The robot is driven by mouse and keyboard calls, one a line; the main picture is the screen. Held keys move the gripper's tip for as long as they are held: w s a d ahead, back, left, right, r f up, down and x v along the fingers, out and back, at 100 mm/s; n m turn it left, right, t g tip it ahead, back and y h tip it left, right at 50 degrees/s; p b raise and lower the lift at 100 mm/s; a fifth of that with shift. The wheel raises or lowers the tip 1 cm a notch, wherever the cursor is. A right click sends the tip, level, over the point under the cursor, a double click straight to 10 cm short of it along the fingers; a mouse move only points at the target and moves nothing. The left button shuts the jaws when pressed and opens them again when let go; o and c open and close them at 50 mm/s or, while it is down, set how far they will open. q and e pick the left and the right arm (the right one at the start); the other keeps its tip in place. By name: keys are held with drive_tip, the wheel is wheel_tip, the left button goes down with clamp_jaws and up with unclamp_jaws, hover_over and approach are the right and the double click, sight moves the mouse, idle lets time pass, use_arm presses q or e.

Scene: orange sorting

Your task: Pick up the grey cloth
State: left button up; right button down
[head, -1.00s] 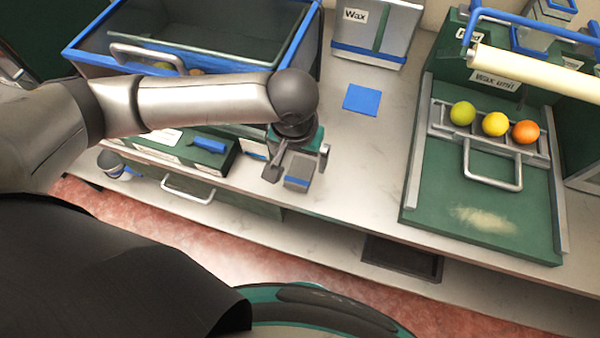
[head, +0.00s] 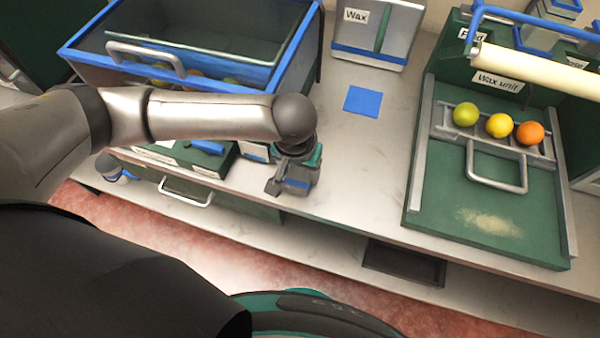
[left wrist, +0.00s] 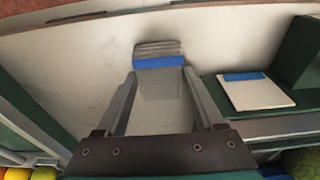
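The grey cloth (left wrist: 160,86) with a blue band lies on the pale counter in the left wrist view, between and just beyond the fingertips. In the head view a grey-blue part of it (head: 297,185) shows at my left gripper (head: 286,186), near the counter's front edge. In the left wrist view my left gripper (left wrist: 160,74) is open, with one finger on each side of the cloth. The rest of the cloth in the head view is hidden by the gripper. My right gripper is not in view.
A blue-framed glass bin (head: 185,75) stands behind my left arm. A blue square (head: 362,101) lies on the counter. The green wax unit (head: 440,205) at right holds a green, a yellow and an orange fruit. The counter between gripper and wax unit is clear.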

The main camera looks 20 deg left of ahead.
use_arm(q)
drive_tip(key=c, duration=0.8)
drive_tip(key=shift+c, duration=0.2)
drive_tip(key=shift+r, duration=0.1)
wheel_tip(320, 180, up, 28)
drive_tip(key=p, duration=0.7)
